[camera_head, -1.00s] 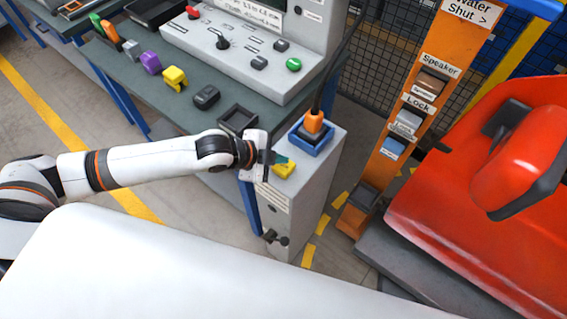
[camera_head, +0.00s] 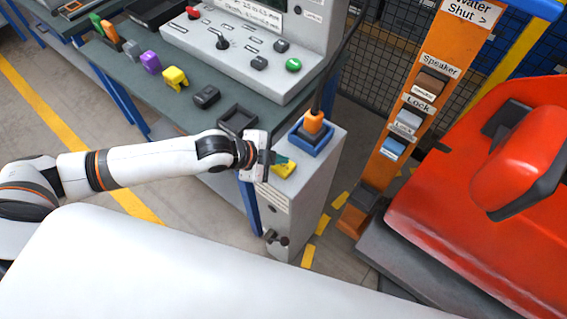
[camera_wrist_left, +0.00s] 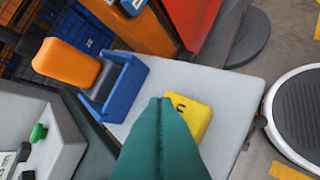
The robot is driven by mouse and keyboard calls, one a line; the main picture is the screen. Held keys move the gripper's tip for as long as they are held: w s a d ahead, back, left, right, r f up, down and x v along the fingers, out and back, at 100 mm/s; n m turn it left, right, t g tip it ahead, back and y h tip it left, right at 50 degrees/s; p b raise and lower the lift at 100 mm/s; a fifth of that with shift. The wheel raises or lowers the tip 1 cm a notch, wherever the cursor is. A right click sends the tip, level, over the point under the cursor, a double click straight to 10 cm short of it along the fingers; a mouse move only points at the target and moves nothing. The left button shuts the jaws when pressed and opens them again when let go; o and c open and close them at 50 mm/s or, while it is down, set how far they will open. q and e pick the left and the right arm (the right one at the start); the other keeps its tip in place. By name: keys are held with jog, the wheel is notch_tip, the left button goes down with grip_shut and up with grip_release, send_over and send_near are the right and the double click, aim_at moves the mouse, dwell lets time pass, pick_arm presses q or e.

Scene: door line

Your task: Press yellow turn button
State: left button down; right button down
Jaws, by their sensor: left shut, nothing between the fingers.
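The yellow turn button (camera_head: 285,170) sits on top of the grey cabinet (camera_head: 300,192), in front of a blue holder. In the left wrist view it is a yellow block (camera_wrist_left: 196,112) with a dark letter-like mark, partly hidden by the fingers. My left gripper (camera_head: 282,160) has green fingers that are shut and empty. Their tips are at the button's edge in the left wrist view (camera_wrist_left: 163,102); I cannot tell whether they touch it. My right gripper is not in view.
A blue holder with an orange-handled tool (camera_head: 314,122) stands just behind the button. A workbench with a grey control panel (camera_head: 225,45) is at the left. An orange post (camera_head: 400,120) with switches and a red machine (camera_head: 500,190) stand at the right.

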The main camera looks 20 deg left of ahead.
aim_at(279, 168)
pick_arm(q)
jog(key=shift+f, duration=0.1)
dwell(0.4)
jog(key=shift+f, duration=0.35)
jog(key=shift+f, duration=0.5)
dwell(0.8)
jog(key=shift+r+p, duration=0.85)
jog(key=shift+r, duration=0.1)
notch_tip(279, 168, up, 5)
jog(key=p, duration=0.5)
